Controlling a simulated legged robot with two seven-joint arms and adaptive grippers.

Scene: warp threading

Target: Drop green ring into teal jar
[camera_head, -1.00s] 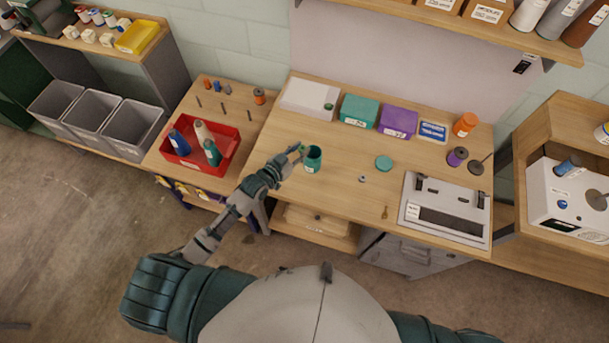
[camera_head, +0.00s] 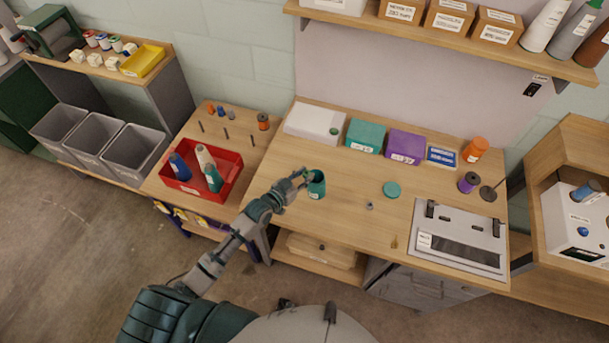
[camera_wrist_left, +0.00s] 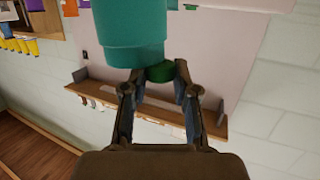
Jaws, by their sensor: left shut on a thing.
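The open teal jar (camera_head: 317,188) stands upright on the workbench in the head view. My left gripper (camera_head: 305,174) reaches in from the left and its fingertips are at the jar's mouth. In the left wrist view my left gripper (camera_wrist_left: 159,82) is shut on the dark green ring (camera_wrist_left: 160,72), which sits between the fingertips. The teal jar (camera_wrist_left: 130,35) shows there close beside the ring, its rim end overlapping the ring in the picture. In the head view the ring is too small to make out clearly. My right gripper is out of view.
A teal lid (camera_head: 391,190) and a small grey ring (camera_head: 369,206) lie right of the jar. Teal (camera_head: 365,135) and purple (camera_head: 405,146) boxes stand behind. A red tray (camera_head: 222,191) with bobbins is at left. The bench (camera_head: 345,225) in front of the jar is clear.

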